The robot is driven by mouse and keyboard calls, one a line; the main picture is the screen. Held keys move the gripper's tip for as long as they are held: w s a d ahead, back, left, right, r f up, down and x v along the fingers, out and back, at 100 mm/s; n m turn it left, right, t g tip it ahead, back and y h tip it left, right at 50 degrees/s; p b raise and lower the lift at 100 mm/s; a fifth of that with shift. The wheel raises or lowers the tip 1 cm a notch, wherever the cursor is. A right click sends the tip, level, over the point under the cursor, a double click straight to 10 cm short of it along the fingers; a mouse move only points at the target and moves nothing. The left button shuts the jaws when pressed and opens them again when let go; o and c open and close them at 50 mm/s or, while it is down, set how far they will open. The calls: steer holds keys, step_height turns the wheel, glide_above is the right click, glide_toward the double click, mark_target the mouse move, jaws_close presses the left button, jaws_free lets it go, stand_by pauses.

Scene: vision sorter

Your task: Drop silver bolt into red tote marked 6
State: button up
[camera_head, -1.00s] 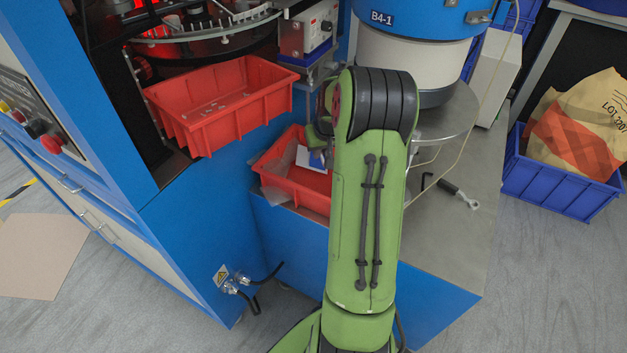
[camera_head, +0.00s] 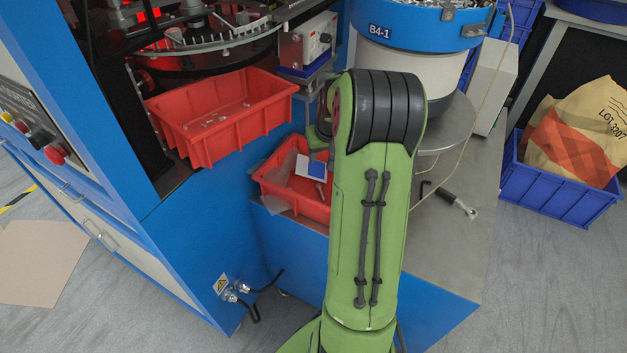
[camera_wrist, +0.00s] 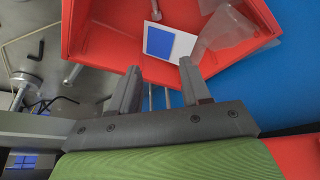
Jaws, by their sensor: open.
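In the head view a small grey piece (camera_head: 320,189) shows in the lower red tote (camera_head: 285,200), beside my arm. My gripper (camera_wrist: 160,72) is open, its fingertips apart at the tote's near rim, with nothing held between them. In the head view my arm hides the gripper. An upper red tote (camera_head: 228,135) holds small pale pieces. No number 6 is readable on either tote.
A blue-and-white card (camera_wrist: 166,42) and a clear bag (camera_wrist: 228,36) lie in the lower tote. A blue-rimmed bowl feeder (camera_head: 415,30) stands behind my arm. A rod-ended tool (camera_head: 457,203) and hex key lie on the metal bench top (camera_head: 440,245).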

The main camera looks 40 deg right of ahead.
steer(key=p+v, duration=0.2)
steer(key=v, duration=0.8)
steer(key=shift+s+r+p, duration=0.2)
steer(key=shift+r+p, duration=0.1)
steer(key=shift+r, duration=0.05)
steer(key=shift+a, duration=0.1)
steer(key=s+a+r+n+p, duration=0.25)
steer(key=a+r, duration=0.35)
steer(key=a, duration=0.4)
steer(key=s+a+r+n+p, duration=0.1)
steer(key=a+r+p, duration=0.2)
steer(key=a+r, duration=0.45)
steer(key=s+a+n+t+y+p, duration=0.1)
steer(key=s+a+n+y+p, duration=0.1)
steer(key=s+a, duration=1)
steer(key=shift+a+r+t+p, duration=0.2)
steer(key=shift+r+t+p, duration=0.2)
steer(key=shift+p, duration=0.4)
